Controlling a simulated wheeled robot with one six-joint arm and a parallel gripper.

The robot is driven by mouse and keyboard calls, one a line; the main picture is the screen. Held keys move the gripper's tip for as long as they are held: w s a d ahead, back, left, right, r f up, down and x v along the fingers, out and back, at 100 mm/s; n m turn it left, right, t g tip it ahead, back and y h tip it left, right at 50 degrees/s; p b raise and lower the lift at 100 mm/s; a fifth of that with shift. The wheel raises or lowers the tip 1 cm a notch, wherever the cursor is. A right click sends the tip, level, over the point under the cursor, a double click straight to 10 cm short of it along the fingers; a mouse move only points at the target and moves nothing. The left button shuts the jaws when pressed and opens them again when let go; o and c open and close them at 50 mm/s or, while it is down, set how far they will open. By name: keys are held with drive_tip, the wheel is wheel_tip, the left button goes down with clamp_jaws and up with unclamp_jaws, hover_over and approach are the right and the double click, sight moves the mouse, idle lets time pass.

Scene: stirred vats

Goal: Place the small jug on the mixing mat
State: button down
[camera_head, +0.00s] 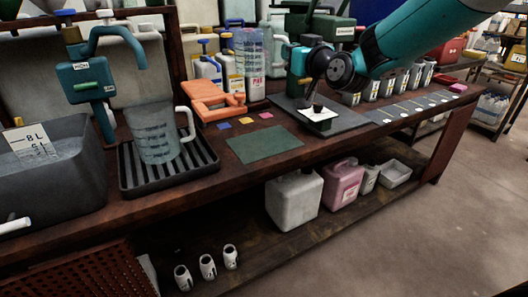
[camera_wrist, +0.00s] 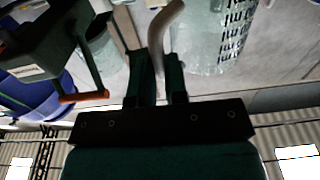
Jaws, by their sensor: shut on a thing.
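In the wrist view my gripper (camera_wrist: 159,85) is shut on the grey curved handle (camera_wrist: 160,40) of a clear jug (camera_wrist: 207,42). The jug's body is beside the fingers, partly cut off by the top edge. In the head view my gripper (camera_head: 296,62) is above the bench, left of my dark wrist joint, and the held jug is hard to tell from the clear vessels behind. A plain green mat (camera_head: 265,145), seemingly the mixing mat, lies bare at the bench front, below and left of the gripper.
A larger clear jug (camera_head: 153,138) stands on a ribbed black drip tray (camera_head: 172,183) left of the mat. An orange rack (camera_head: 215,100) and small colour cards (camera_head: 245,121) lie behind the mat. A dark board (camera_head: 345,122) with a white plate is to its right.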

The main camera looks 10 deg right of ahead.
wheel_tip(320, 180, down, 22)
drive_tip(key=b, duration=0.7)
drive_tip(key=shift+s, duration=0.1)
drive_tip(key=shift+f, duration=0.15)
drive_tip(key=c, duration=1.1)
unclamp_jaws()
drive_tip(key=shift+c, duration=0.2)
drive_tip(key=shift+d, duration=0.1)
